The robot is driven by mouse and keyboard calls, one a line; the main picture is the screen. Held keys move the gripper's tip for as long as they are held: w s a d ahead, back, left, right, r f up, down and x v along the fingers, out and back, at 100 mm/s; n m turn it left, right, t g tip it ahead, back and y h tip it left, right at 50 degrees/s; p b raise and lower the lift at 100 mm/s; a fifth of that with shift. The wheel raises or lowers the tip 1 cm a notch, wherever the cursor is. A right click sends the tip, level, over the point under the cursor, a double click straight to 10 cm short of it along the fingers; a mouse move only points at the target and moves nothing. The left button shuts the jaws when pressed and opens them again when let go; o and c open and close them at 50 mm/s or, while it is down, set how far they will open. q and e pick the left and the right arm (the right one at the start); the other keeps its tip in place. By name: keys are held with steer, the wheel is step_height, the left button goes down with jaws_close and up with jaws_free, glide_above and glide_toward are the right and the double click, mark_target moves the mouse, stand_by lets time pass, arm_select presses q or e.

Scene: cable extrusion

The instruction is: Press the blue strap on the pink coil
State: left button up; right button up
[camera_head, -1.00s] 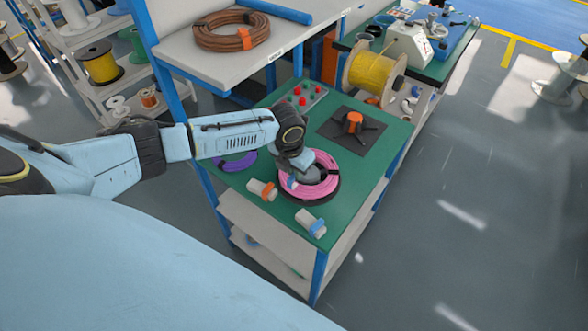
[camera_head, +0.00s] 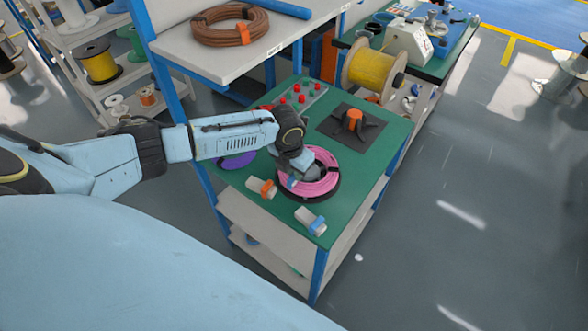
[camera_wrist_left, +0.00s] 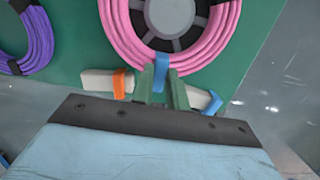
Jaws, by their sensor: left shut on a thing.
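The pink coil (camera_head: 326,184) lies on a black round base on the green table top (camera_head: 366,180). It also shows at the top of the left wrist view (camera_wrist_left: 207,48). The blue strap (camera_wrist_left: 161,67) crosses the near side of the coil. In the head view a small part of the strap (camera_head: 291,183) shows beside my gripper. My left gripper (camera_wrist_left: 160,86) is shut on the strap, its green fingertips at the coil's near edge. In the head view the left gripper (camera_head: 293,174) comes over the coil's left side and hides part of it. My right gripper is out of view.
A holder with an orange strap (camera_head: 267,188) and one with a blue strap (camera_head: 317,222) lie near the table's front edge. A purple coil (camera_head: 237,160) lies left, partly under my arm. A black plate with an orange post (camera_head: 353,119) is behind.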

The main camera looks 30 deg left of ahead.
arm_select(q)
steer(key=shift+f+b, duration=0.4)
steer(key=shift+f, duration=0.3)
steer(key=shift+f+b, duration=0.3)
steer(key=shift+f, duration=0.15)
steer(key=shift+s+f, duration=0.15)
stand_by(1.0)
steer(key=o, duration=0.9)
steer(key=shift+c, duration=0.2)
step_height(320, 180, up, 8)
steer(key=p, duration=0.7)
steer(key=shift+p, duration=0.35)
